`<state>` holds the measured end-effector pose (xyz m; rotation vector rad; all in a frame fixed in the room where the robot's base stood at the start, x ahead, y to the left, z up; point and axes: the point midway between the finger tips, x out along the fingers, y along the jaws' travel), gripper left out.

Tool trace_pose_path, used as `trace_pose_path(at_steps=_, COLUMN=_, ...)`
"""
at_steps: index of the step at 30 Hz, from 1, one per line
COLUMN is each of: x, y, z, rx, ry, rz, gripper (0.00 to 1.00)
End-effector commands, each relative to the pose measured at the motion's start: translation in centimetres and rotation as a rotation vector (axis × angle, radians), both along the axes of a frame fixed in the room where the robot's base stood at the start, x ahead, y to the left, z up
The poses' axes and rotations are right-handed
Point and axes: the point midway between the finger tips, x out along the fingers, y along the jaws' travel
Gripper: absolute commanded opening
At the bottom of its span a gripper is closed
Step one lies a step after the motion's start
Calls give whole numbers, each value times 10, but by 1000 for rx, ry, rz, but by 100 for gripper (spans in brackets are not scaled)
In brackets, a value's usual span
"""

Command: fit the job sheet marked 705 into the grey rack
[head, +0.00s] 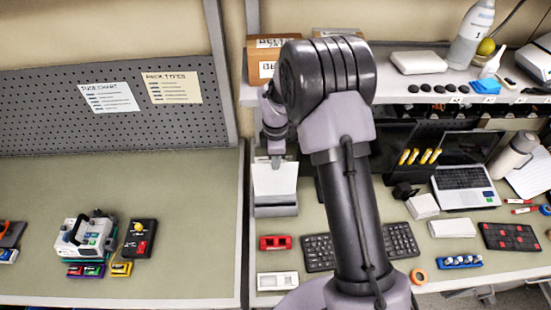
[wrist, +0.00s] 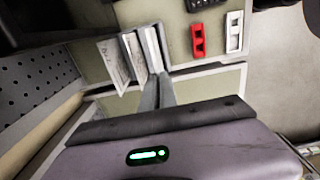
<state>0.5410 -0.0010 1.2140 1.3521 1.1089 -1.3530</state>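The grey rack (head: 276,208) stands on the right bench, left of my arm. A white sheet (head: 275,178) stands upright at it, its lower part hidden by the rack front. My gripper (head: 277,161) is at this sheet's top edge. In the wrist view my gripper's fingers (wrist: 160,80) are close together, with the top of a white sheet (wrist: 152,48) between their tips. Beside it, to the left, are another pale sheet (wrist: 132,58) and a sheet with writing (wrist: 112,63). I cannot read 705 on any of them.
A red holder (head: 275,242), a white box (head: 277,281) and a black keyboard (head: 319,252) lie near the rack. A shelf with brown boxes (head: 262,62) is above and behind. A post (head: 245,220) divides the benches; the left bench has free room.

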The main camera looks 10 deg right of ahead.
Motion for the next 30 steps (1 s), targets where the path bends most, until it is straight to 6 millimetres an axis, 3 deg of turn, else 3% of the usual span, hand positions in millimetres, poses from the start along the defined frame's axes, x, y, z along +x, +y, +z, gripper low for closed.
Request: trace_pose_path(at_steps=30, x=0, y=0, z=-104, rx=1, ry=1, rz=0, gripper=0)
